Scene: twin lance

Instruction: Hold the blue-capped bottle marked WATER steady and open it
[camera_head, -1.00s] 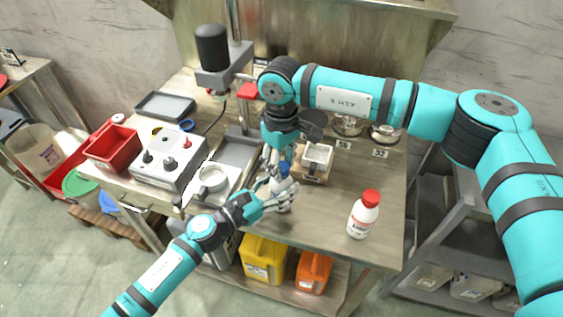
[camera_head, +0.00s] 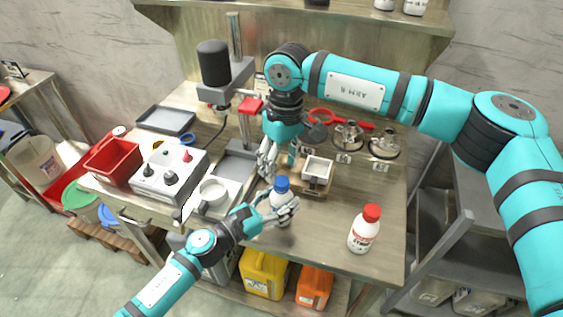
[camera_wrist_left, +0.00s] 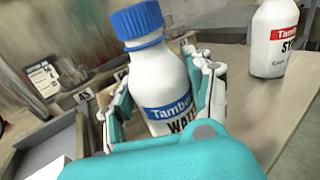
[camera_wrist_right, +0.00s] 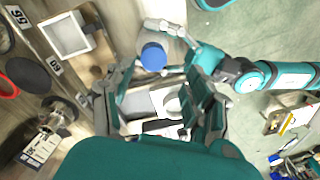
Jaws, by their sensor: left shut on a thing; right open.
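The white bottle (camera_wrist_left: 160,80) with a blue cap (camera_wrist_left: 136,20) and a blue label reading "WAT" stands on the workbench; its cap also shows in the head view (camera_head: 282,184). My left gripper (camera_head: 280,208) is shut around the bottle's body, below the cap. My right gripper (camera_head: 268,168) is open and empty, above and just left of the cap in the head view. In the right wrist view the blue cap (camera_wrist_right: 154,56) lies beyond the open fingers (camera_wrist_right: 160,105), apart from them.
A red-capped white bottle (camera_head: 364,229) stands to the right on the workbench (camera_head: 330,232). A small wooden stand with a white dish (camera_head: 318,170) is close behind the blue-capped bottle. A drill press (camera_head: 222,75) and a control box (camera_head: 168,172) are to the left.

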